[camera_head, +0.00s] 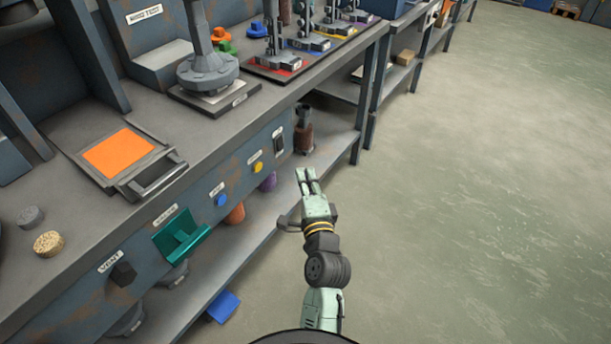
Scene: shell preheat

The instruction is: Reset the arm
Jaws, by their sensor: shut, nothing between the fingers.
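My arm reaches up from the bottom middle of the head view, over the floor beside the workbench (75,262). My gripper (306,172) is at its end, pale green, pointing away from me toward the bench's far end. Its fingers are shut with nothing held. It appears in front of the bench's lower shelf, to the right of the front panel, and I see no contact with anything.
The bench front carries a black knob (123,273), a teal handle (181,237), a blue button (221,200) and a yellow button (257,167). On top are an orange plate (118,153) and a stand (208,72). Open floor (480,200) lies to the right.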

